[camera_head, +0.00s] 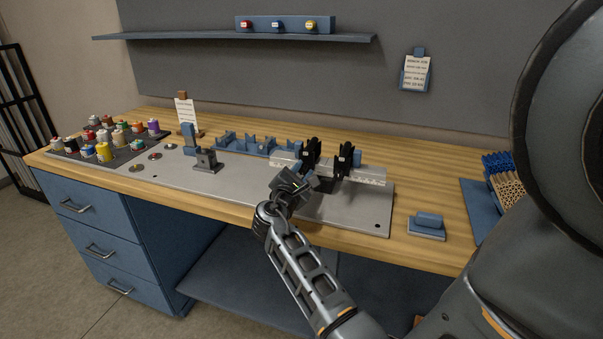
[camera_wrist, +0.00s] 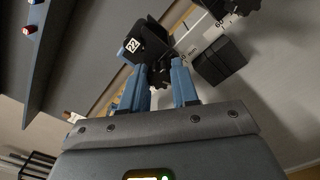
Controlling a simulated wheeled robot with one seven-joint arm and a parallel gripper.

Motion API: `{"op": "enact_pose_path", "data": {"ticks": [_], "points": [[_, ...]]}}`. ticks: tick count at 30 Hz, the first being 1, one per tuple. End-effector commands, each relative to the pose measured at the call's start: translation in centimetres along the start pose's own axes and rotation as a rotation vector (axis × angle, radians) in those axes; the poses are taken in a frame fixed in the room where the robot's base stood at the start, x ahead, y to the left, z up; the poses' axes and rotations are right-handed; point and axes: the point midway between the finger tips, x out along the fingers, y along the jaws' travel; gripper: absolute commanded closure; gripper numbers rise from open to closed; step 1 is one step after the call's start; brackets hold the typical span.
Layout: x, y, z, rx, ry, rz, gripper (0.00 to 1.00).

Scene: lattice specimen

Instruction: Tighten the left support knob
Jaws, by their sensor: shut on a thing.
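Two black supports stand on a white graduated rail (camera_head: 370,174) on the bench: the left support (camera_head: 311,152) and the right support (camera_head: 345,158). My gripper (camera_head: 308,183) is at the front of the left support, low down. In the wrist view, its two blue fingers (camera_wrist: 160,77) are on either side of a small dark knob (camera_wrist: 160,71) below the support's block with a white label (camera_wrist: 133,46). The gripper is shut on this knob. The fingers hide part of it, and its turn cannot be told. In the head view my gripper hides the knob.
A grey plate (camera_head: 240,185) lies under the rail. A blue cradle (camera_head: 245,145) and a small grey bracket (camera_head: 206,160) stand to the left. Colourful spools (camera_head: 103,152) sit at the far left. A blue block on a pad (camera_head: 428,220) lies at the right.

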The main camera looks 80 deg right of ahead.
Motion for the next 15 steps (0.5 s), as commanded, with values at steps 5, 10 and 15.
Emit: {"op": "enact_pose_path", "data": {"ticks": [5,10,15], "points": [[-0.01,-0.06,-0.03,0.002,0.0,-0.001,1.0],[-0.01,-0.14,-0.13,0.033,0.0,-0.001,1.0],[-0.02,-0.24,-0.31,0.118,0.0,-0.001,1.0]]}}
